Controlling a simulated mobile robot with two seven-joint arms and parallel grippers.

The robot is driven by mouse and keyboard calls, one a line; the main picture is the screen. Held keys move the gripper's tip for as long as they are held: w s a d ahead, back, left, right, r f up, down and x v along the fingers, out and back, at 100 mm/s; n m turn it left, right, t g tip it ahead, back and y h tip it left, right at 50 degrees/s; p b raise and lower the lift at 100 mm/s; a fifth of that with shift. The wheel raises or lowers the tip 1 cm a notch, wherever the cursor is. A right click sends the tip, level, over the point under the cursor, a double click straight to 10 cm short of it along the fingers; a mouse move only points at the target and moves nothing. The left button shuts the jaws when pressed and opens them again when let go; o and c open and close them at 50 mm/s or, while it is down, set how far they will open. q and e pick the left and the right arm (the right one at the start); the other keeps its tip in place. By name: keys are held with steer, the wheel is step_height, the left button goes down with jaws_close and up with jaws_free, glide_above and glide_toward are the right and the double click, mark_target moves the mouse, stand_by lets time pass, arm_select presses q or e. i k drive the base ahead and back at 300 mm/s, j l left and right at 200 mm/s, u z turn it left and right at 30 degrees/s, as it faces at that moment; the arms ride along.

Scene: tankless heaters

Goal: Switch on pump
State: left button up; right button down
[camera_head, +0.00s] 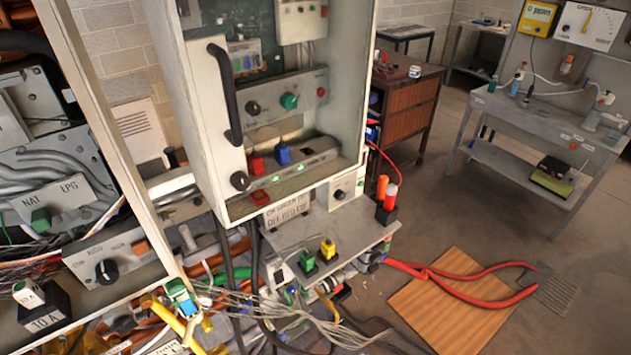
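No label reading "pump" is legible, so I cannot tell which control is the pump switch. A grey cabinet (219,128) in the middle carries a panel with a black knob (253,108), a green knob (289,101) and a red button (320,92). Below are a red switch (257,164) and a blue switch (283,155) above lit green indicators (300,168). Neither gripper shows.
A left cabinet has a black knob (106,271) and a green switch labelled "NAT LPG" (41,219). Loose cables (250,300) hang below. Red-handled pliers (470,290) lie across a wooden board (450,310) on the floor. A grey workbench (545,120) stands right.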

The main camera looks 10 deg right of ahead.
mark_target(279, 277)
steer(key=u, duration=0.1)
steer(key=i+l, duration=0.2)
steer(key=l, duration=0.2)
steer(key=i+l+z, duration=0.1)
steer(key=i+l, duration=0.15)
steer(key=l, duration=0.15)
steer(key=i+l, duration=0.2)
steer(key=l, duration=0.2)
steer(key=z, duration=0.05)
